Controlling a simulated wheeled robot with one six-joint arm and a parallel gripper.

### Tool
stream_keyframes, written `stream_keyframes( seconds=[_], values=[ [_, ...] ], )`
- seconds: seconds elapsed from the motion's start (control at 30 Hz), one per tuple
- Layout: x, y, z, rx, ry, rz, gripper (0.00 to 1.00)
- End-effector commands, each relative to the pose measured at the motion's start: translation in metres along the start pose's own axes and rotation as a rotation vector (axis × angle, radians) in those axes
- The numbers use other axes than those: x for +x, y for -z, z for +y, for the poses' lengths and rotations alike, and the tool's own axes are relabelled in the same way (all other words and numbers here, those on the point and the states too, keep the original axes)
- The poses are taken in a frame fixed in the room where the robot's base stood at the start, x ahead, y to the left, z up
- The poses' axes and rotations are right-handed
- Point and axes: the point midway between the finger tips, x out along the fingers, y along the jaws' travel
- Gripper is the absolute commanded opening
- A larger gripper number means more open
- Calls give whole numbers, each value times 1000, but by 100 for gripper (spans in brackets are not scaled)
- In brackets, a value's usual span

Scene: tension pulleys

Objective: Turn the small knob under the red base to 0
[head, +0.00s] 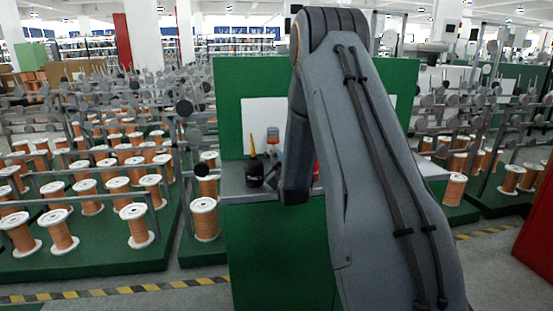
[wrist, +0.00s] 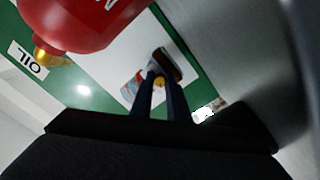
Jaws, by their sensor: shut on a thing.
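The red base (wrist: 85,22) fills the upper left of the wrist view, with part of a white letter on it and a brass-coloured fitting (wrist: 47,58) at its lower left. In the head view only a red sliver (head: 316,170) shows beside my arm. My gripper (wrist: 161,84) has its two dark fingers closed around a small yellow-gold knob (wrist: 159,81). The fingers hide most of it. No scale or 0 mark can be read. In the head view my arm hides the gripper and the knob.
A white panel (head: 258,115) on a green board stands behind the grey worktop (head: 232,180). A black pot (head: 254,171) with a yellow item stands at the worktop's left. An OIL label (wrist: 29,62) shows in the wrist view. Racks of copper spools stand on both sides.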

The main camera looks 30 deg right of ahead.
Motion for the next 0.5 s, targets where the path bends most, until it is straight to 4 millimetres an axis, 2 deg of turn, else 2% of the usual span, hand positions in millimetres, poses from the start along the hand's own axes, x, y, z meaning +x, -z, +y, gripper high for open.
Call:
stream_keyframes(
  seconds=[0.43,0.47,0.5],
  values=[
    [0,0,0,-11,1,-1,0],
    [0,0,0,-11,1,-1,16],
    [0,0,0,-11,1,-1,23]
  ],
)
